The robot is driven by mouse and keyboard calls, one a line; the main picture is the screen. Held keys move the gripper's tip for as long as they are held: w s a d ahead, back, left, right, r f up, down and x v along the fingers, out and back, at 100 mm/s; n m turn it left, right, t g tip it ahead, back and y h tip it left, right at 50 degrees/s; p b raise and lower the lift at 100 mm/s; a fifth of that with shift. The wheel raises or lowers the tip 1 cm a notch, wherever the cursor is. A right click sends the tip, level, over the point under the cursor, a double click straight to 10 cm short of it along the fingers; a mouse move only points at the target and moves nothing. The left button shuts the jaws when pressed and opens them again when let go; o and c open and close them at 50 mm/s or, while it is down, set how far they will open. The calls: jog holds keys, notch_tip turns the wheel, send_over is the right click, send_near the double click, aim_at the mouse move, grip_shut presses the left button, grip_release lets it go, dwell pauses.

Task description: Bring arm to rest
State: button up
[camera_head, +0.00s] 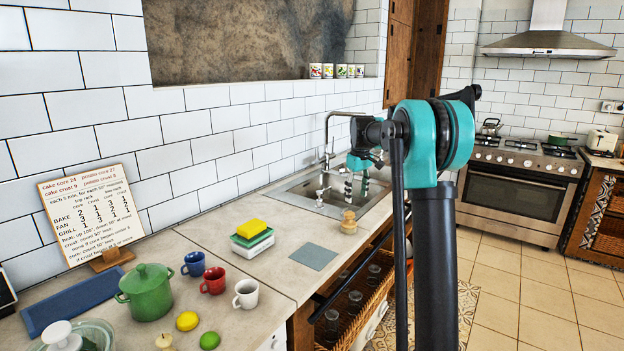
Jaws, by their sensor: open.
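My gripper (357,190) hangs at the end of my teal and black arm in the middle of the view, pointing down. Its two fingers are apart, with nothing seen between them. It appears in front of the sink (300,190); its exact height above the basin is hard to tell. My arm's large teal joint stands close to the camera and hides part of the counter's right side.
The counter holds a green pot (146,294), a blue mug (193,264), a red mug (213,281), a white mug (246,294) and stacked sponges (252,231). A faucet (328,140) rises behind the sink. A stove (519,190) stands back right, with open floor (545,300) before it.

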jog(key=s+d+f+m+t, duration=0.1)
jog(key=s+f, duration=0.5)
jog(key=s, duration=0.8)
jog(key=s+f+m+t, duration=0.1)
jog(key=s+f+m, duration=0.2)
jog(key=s+f, duration=0.4)
jog(key=s+d+f+m, duration=0.1)
jog(key=s+f+m, duration=0.2)
jog(key=s, duration=1.9)
notch_tip(320, 180, down, 3)
jog(key=shift+d+f+t, duration=0.2)
jog(key=shift+d+t, duration=0.1)
jog(key=shift+t, duration=0.1)
jog(key=shift+c, duration=0.3)
